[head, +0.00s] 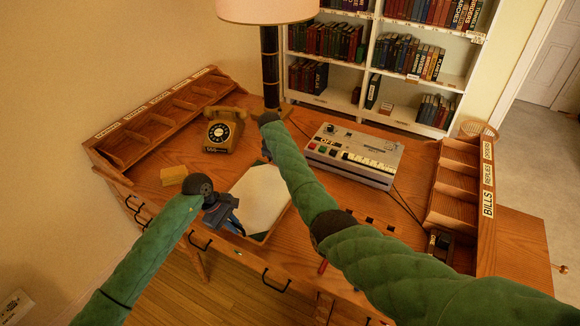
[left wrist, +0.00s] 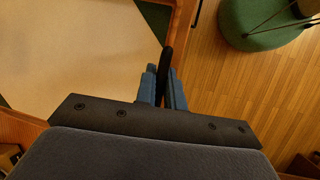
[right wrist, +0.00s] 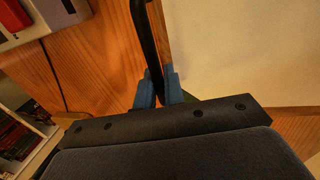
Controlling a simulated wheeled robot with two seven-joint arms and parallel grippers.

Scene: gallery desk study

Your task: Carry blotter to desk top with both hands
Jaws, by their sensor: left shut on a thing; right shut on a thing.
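The blotter (head: 262,198) is a cream pad with dark green corners and a brown edge, in the middle of the head view over the front part of the desk top (head: 330,208). My left gripper (head: 222,218) is shut on the blotter's near left side, at a dark handle that shows between the blue fingers in the left wrist view (left wrist: 165,85). My right gripper (right wrist: 160,92) is shut on a dark handle at the blotter's opposite side in the right wrist view. In the head view my right arm hides that side. I cannot tell whether the blotter touches the desk.
A grey machine with keys (head: 355,155) stands right of the blotter. A telephone (head: 223,130), a yellow block (head: 174,175) and a lamp (head: 270,65) stand left and behind. Wooden sorters (head: 150,125) (head: 460,185) line both sides. A green stool (left wrist: 265,22) is on the floor.

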